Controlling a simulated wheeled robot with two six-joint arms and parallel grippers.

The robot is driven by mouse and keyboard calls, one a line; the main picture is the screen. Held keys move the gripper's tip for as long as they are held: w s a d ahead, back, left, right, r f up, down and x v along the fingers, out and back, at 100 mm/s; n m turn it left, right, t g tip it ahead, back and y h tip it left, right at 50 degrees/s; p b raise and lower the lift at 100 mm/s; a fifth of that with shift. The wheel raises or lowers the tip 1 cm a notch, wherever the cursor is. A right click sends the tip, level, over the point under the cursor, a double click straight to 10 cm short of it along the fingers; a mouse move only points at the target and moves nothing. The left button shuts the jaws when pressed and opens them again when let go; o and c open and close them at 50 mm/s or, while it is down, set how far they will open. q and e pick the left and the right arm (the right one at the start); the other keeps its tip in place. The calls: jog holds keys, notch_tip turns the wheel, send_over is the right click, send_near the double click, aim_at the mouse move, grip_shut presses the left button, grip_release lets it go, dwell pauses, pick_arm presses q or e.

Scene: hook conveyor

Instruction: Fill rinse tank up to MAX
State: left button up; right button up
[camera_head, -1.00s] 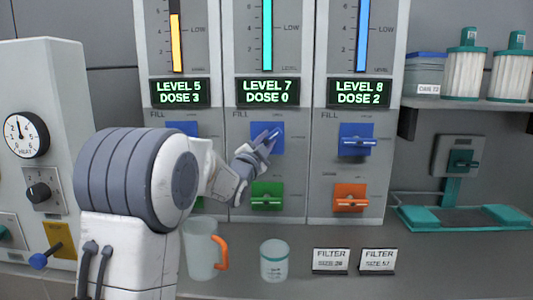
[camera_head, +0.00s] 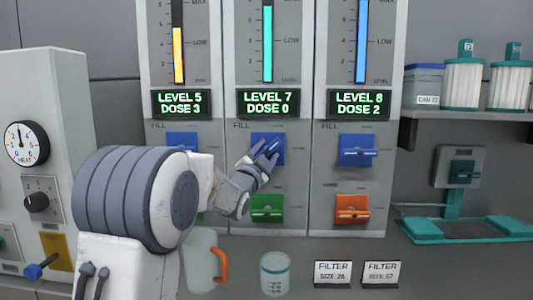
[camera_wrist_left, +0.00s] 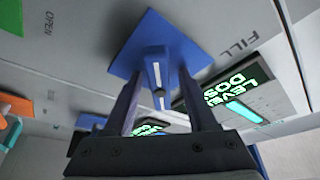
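Three dosing panels stand side by side, each with a level gauge, a green-lit display, a blue fill lever and a lower lever. No rinse or MAX label is readable. My left gripper (camera_head: 268,150) is at the middle blue fill lever (camera_head: 257,139). In the left wrist view this lever (camera_wrist_left: 157,72) stands between the fingers (camera_wrist_left: 160,100), with gaps at its sides, so the gripper looks open. My right gripper is not in view.
The left display (camera_head: 182,104) reads LEVEL 5 DOSE 3; the right display (camera_head: 359,104) reads LEVEL 8 DOSE 2. A green lever (camera_head: 267,208) is below the gripper. A jug (camera_head: 200,262) and a cup (camera_head: 274,275) stand on the counter. A shelf (camera_head: 470,112) holds filters.

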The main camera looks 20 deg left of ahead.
pick_arm(q)
jog(key=b+v, duration=0.1)
jog(key=v, duration=0.9)
jog(key=shift+s, duration=0.25)
dwell(2.6)
jog(key=w+n+g+y+p, duration=0.1)
jog(key=w+p, duration=0.2)
jog(key=p, duration=0.6)
jog(key=w+r+n+g+y+p, duration=0.1)
jog(key=w+y+p, duration=0.1)
jog(key=p, duration=0.6)
jog(key=w+r+n+g+y+p, duration=0.1)
jog(key=w+y+p, duration=0.1)
jog(key=w+p, duration=0.3)
jog(key=shift+r+n+g+p, duration=0.3)
jog(key=shift+n+p, duration=0.1)
jog(key=shift+p, duration=1.95)
grip_shut()
